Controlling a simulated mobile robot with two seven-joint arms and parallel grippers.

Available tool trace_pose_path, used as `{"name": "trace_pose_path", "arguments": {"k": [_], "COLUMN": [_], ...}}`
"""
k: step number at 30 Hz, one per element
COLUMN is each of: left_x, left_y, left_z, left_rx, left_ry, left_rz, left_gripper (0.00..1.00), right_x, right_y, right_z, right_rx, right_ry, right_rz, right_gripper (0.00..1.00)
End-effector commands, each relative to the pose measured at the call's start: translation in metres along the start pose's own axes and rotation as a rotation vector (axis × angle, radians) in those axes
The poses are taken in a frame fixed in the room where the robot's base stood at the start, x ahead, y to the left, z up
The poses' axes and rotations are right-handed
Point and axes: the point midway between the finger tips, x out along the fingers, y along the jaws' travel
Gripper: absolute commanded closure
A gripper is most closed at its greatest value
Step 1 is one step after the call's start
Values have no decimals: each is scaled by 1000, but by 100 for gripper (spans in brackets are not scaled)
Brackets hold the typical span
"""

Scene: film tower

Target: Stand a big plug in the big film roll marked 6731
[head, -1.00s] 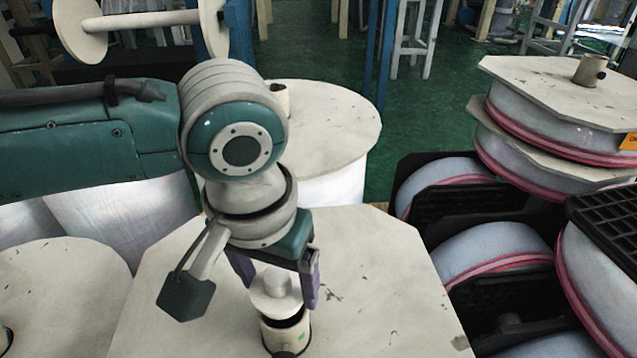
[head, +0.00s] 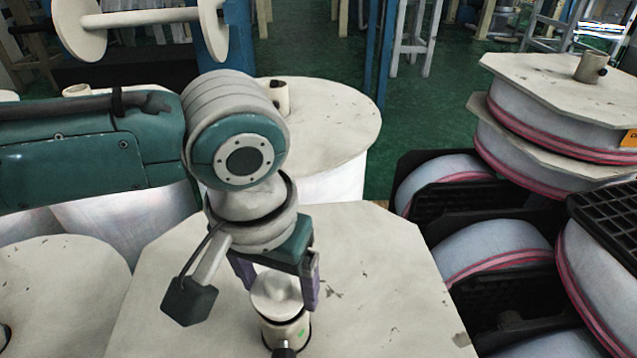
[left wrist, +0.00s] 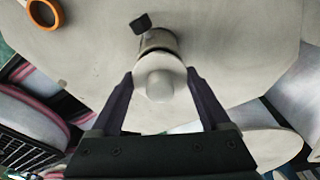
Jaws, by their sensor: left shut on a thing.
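My left gripper (head: 280,280) is shut on a big pale plug (head: 276,296), its fingers on either side of the plug's wide rim. The plug is upright at the mouth of the short core tube (head: 287,335) that rises from the big film roll's octagonal pale top (head: 385,285). The plug's lower end is hidden, apparently inside the tube. In the left wrist view the plug (left wrist: 159,84) sits between the fingers, with the tube (left wrist: 158,41) right beyond it. I cannot read a number on the roll. My right gripper is not in view.
A round-topped roll (head: 335,125) stands behind and another (head: 60,290) at left. Stacked rolls (head: 555,90) and black crates (head: 480,225) crowd the right. An orange ring (left wrist: 39,14) lies on the top in the left wrist view. Green floor shows behind.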

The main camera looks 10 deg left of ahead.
Motion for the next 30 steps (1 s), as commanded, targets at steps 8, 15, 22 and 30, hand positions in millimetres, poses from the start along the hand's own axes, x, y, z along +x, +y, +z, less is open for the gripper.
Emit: {"name": "trace_pose_path", "arguments": {"k": [8,15,22,30], "left_x": [6,11,15,16], "left_y": [0,0,0,0], "left_z": [1,1,1,2], "left_rx": [0,-1,-1,0], "left_ry": [0,1,2,1], "left_rz": [1,1,0,0], "left_gripper": [75,75,75,0], "right_x": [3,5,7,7], "right_y": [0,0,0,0], "right_z": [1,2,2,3], "right_rx": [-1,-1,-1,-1], "right_ry": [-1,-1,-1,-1], "right_rz": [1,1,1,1], "right_gripper": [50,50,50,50]}}
